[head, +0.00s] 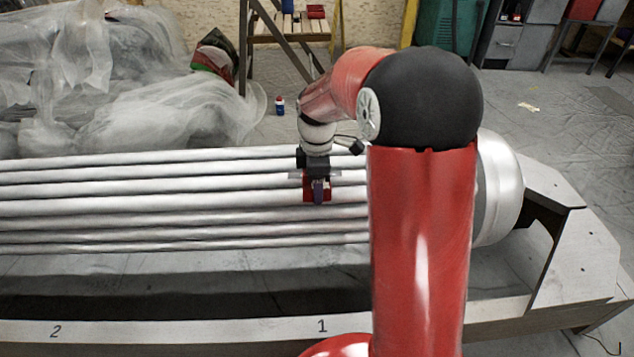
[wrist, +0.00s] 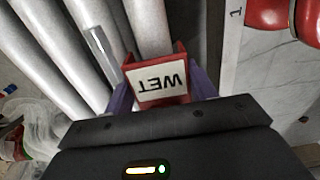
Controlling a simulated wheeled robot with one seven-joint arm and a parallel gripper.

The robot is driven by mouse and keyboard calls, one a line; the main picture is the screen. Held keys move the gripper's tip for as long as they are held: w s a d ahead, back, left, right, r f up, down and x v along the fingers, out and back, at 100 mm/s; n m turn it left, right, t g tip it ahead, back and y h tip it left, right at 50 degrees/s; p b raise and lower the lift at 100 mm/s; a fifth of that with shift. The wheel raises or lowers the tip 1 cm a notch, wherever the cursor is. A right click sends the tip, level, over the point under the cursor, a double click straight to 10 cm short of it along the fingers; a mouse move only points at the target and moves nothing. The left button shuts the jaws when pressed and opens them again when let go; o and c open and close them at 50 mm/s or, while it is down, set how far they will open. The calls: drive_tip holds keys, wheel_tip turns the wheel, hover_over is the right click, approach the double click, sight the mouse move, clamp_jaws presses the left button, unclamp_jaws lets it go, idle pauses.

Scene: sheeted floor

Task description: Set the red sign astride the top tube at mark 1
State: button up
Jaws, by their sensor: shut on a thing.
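The red sign (wrist: 182,58) has a white face reading WET, upside down in the wrist view. In the head view the sign (head: 309,190) shows as a small red piece over the tube bundle. My gripper (head: 318,188) is shut on it, with a purple finger at each side in the wrist view. The sign overlaps a pale tube (head: 200,206) in the middle of the bundle; whether it touches or straddles it I cannot tell. Mark 1 (head: 322,326) is on the front rail, roughly in line with the sign; it also shows in the wrist view (wrist: 236,12).
Mark 2 (head: 56,331) is further left on the rail (head: 190,331). A grey end bracket (head: 575,250) stands at the right. Plastic sheeting (head: 100,80) heaps behind the tubes at left. A wooden stepladder (head: 290,30) and a small bottle (head: 280,106) stand behind.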

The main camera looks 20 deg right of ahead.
drive_tip(key=shift+r+p, duration=1.6)
drive_tip(key=shift+r, duration=1.7)
